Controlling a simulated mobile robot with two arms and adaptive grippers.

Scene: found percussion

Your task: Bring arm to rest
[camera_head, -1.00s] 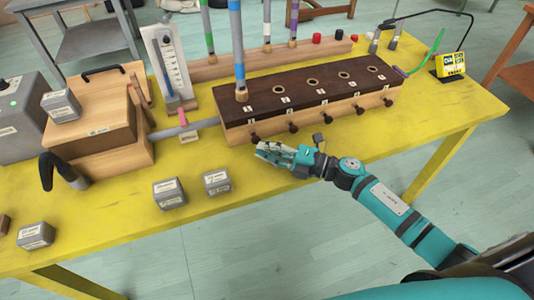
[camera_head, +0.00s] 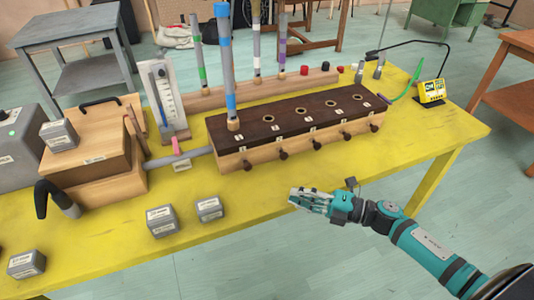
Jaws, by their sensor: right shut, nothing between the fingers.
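My right gripper (camera_head: 296,199) is shut and empty. It hovers at the front edge of the yellow table (camera_head: 250,205), in front of the long wooden block and apart from it. My right arm (camera_head: 425,250) reaches in from the lower right. My left gripper is not in view.
A dark-topped wooden block (camera_head: 290,125) with holes and front pegs holds one blue-striped tube (camera_head: 226,60). Grey weights (camera_head: 161,221) lie along the front left. A wooden box (camera_head: 90,160) with a hose stands at left. A yellow device (camera_head: 431,92) sits at right.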

